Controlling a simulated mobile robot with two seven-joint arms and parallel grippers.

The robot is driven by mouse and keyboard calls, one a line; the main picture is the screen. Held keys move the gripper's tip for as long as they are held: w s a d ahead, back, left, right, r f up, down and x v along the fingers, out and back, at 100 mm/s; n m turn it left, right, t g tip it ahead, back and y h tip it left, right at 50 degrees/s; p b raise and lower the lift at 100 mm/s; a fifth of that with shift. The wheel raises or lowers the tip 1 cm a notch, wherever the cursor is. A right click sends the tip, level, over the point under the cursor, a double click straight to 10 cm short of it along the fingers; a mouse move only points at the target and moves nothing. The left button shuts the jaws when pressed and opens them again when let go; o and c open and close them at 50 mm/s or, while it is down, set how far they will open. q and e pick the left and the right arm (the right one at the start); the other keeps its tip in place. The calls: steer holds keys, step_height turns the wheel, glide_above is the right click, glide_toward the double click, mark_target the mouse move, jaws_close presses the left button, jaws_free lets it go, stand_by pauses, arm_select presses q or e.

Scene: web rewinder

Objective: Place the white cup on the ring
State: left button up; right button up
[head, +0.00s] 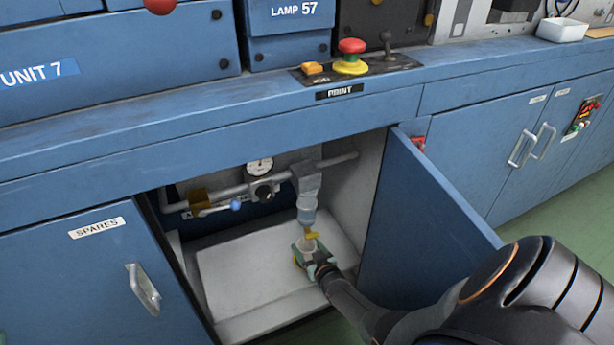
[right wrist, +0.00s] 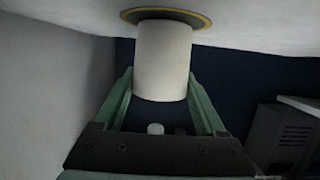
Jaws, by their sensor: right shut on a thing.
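The white cup (head: 307,245) is inside the open cabinet, below the pipe's outlet. In the right wrist view, where the cabinet floor is at the top, the cup (right wrist: 163,60) has its base end against the dark ring with a yellow edge (right wrist: 202,20). The ring shows around the base; whether the two touch fully is hard to tell. My right gripper (right wrist: 160,80) is shut on the cup, with a green finger on each side. In the head view my right gripper (head: 311,260) hides most of the ring. My left gripper is not in view.
The cabinet's pale floor (head: 240,270) is clear on the left.

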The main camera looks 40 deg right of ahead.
steer(key=shift+f, duration=0.1)
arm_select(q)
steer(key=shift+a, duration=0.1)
arm_select(e)
steer(key=o, duration=1.3)
arm_select(q)
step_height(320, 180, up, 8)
steer(key=p, duration=0.7)
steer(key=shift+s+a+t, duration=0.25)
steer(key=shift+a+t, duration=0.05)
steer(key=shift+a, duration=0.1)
arm_select(e)
steer(key=v, duration=1.2)
